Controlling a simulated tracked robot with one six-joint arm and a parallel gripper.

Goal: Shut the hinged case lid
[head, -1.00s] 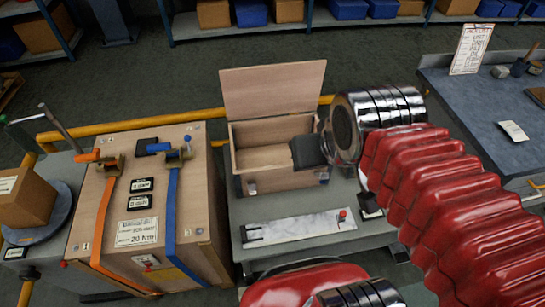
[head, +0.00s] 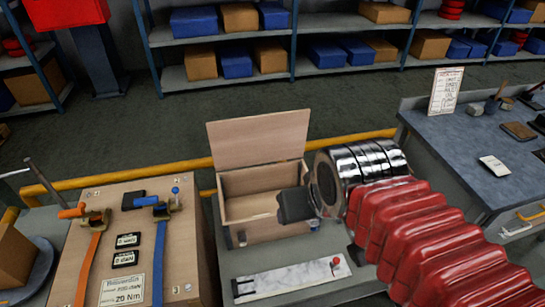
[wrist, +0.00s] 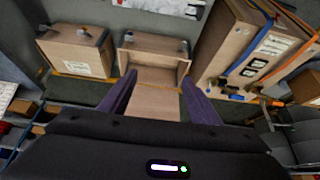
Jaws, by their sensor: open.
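The wooden case (head: 232,208) stands on a grey bench, its hinged lid (head: 258,138) open and standing nearly upright at the back. Its inside looks empty. My gripper (head: 295,205) is a dark block in front of the case's right side in the head view, hiding part of it; its fingers do not show there. In the wrist view my gripper (wrist: 158,88) is open, with two purple fingers spread apart. The lid (wrist: 155,103) shows between them, and the case (wrist: 152,55) lies beyond. I cannot tell whether a finger touches the lid.
A large strapped wooden crate (head: 190,262) stands left of the case. A pale plate (head: 285,281) with a red knob lies in front. A yellow rail (head: 350,142) runs behind. A blue-topped bench (head: 460,150) is at right. Another wooden box (wrist: 75,50) shows in the wrist view.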

